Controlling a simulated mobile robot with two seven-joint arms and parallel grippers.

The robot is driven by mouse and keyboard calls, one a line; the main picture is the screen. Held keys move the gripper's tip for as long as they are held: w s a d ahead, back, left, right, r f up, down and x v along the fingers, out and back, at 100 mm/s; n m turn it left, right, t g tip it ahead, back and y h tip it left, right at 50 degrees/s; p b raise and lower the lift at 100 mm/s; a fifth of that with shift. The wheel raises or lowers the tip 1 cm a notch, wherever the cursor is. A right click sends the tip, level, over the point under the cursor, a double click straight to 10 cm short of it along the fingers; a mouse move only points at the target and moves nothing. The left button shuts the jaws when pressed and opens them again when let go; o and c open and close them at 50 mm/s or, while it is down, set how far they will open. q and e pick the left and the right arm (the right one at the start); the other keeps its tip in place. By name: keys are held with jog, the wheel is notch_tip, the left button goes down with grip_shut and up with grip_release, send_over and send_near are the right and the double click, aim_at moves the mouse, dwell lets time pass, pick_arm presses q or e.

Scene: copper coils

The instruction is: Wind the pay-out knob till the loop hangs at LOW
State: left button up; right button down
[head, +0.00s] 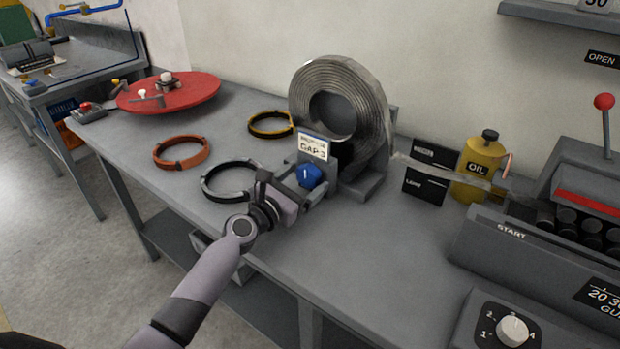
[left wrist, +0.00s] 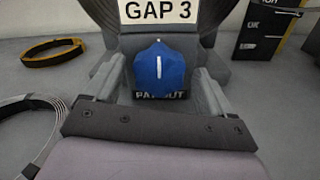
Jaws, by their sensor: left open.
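The blue pay-out knob (head: 309,176) sits at the foot of the grey coil stand, under a "GAP 3" label; its white mark points straight up in the left wrist view (left wrist: 158,72). My left gripper (head: 305,185) is open, with one finger on each side of the knob; whether they touch it I cannot tell. The grey metal coil (head: 368,110) stands upright above. A strip (head: 440,171) runs from it toward the machine at right and crosses the middle of a black level board (head: 425,188), above its lowest label. My right gripper is out of view.
A black-and-grey ring (head: 229,180), a copper ring (head: 181,152) and a yellow-black ring (head: 268,124) lie left of the stand. A yellow oil can (head: 480,170) stands behind the strip. A machine with a dial (head: 513,331) fills the right. The bench front is clear.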

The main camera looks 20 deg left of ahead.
pick_arm(q)
jog(key=c, duration=1.1)
jog(key=shift+o, duration=0.2)
jog(key=shift+m, duration=0.3)
jog(key=m+b, duration=0.1)
jog(key=m, duration=0.4)
jog(key=m+b, duration=0.1)
jog(key=m, duration=0.4)
jog(key=shift+f+m, duration=0.1)
jog(key=shift+m, duration=0.3)
jog(key=m+b, duration=0.1)
jog(key=m, duration=0.4)
jog(key=shift+m, duration=2.7)
